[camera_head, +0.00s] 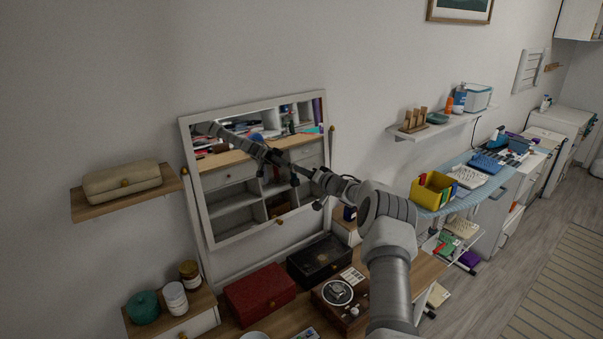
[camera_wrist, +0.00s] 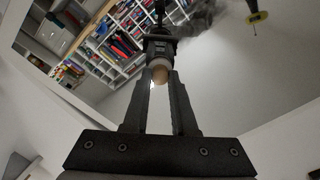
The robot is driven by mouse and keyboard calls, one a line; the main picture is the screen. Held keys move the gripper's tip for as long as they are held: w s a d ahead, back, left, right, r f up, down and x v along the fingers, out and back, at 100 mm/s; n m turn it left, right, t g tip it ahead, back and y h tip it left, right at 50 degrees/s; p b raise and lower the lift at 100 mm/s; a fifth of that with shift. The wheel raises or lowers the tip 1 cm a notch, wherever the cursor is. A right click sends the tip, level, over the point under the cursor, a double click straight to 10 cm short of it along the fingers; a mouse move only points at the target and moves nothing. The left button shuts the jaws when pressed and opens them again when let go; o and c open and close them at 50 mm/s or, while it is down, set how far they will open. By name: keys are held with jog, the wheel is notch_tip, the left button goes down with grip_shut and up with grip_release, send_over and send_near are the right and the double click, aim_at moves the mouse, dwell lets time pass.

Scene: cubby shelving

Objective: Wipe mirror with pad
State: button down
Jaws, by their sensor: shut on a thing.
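The mirror (camera_head: 232,192) is a white-framed panel leaning tilted against the wall above the desk; its glass fills much of the wrist view (camera_wrist: 235,75). My gripper (camera_head: 297,172) is at the right half of the glass, with its reflection running up left. In the wrist view my gripper (camera_wrist: 160,78) has both fingers closed around a small rounded tan piece (camera_wrist: 160,74), seemingly part of the pad. The rest of the pad is hidden or blends with the dark reflection. Whether it touches the glass is unclear. A grey smudge (camera_wrist: 203,18) shows on the mirror near the top.
Below the mirror stand a red box (camera_head: 260,294), a black box (camera_head: 320,258) and a round-dial device (camera_head: 338,293). A shelf with a beige case (camera_head: 122,182) is at left, jars (camera_head: 173,298) below it. A shelf with bottles (camera_head: 440,124) is at right.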

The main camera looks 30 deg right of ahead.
jog(key=shift+s, duration=0.1)
jog(key=shift+v, duration=2.9)
jog(key=shift+s, duration=0.1)
jog(key=shift+v, duration=1.45)
